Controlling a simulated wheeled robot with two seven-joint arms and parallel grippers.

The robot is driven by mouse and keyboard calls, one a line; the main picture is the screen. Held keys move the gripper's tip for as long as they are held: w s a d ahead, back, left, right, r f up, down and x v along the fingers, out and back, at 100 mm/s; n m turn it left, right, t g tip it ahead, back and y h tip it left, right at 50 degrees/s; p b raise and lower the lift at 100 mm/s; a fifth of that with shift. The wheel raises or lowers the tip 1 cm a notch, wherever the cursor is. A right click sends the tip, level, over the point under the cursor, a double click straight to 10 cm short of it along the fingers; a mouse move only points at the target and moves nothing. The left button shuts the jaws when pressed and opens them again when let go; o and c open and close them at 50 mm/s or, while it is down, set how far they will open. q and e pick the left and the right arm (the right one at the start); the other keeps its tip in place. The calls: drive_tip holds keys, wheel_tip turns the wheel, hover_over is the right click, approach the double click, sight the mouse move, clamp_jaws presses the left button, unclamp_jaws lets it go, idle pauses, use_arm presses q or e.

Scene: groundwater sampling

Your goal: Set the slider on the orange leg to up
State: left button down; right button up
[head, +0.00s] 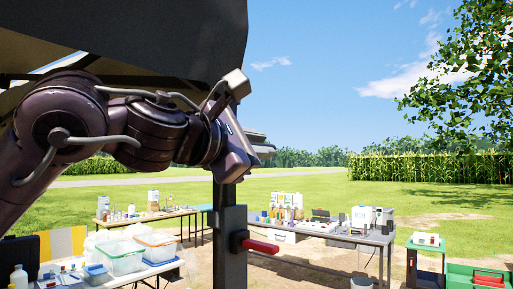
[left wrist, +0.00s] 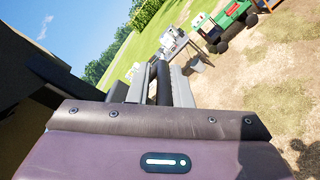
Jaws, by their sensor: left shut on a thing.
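A dark upright canopy leg (head: 229,268) stands in the middle of the head view. No orange shows on it. A dark bracket (head: 230,222) with a red handle (head: 261,246) sticking out to the right is on this leg. My left gripper (head: 262,146) is at the leg's upper part, above the bracket, and hides that stretch. In the left wrist view, a dark bar (left wrist: 160,82) lies between the grey fingers of my left gripper (left wrist: 157,92), which is shut on it. I cannot tell whether this is the leg or its slider. My right gripper is out of view.
The dark canopy (head: 150,35) hangs overhead at the left. Tables with bottles and boxes stand behind, including a grey table (head: 345,236). Clear tubs (head: 120,255) are at the lower left. A green cart (head: 470,275) is at the lower right. Open grass lies beyond.

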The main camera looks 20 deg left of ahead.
use_arm(q)
drive_tip(key=shift+r, duration=0.1)
drive_tip(key=c, duration=1.5)
unclamp_jaws()
drive_tip(key=shift+o, duration=0.2)
drive_tip(key=shift+s, duration=0.25)
drive_tip(key=b+v, duration=0.3)
drive_tip(key=v, duration=0.4)
drive_tip(key=shift+s+a, duration=0.1)
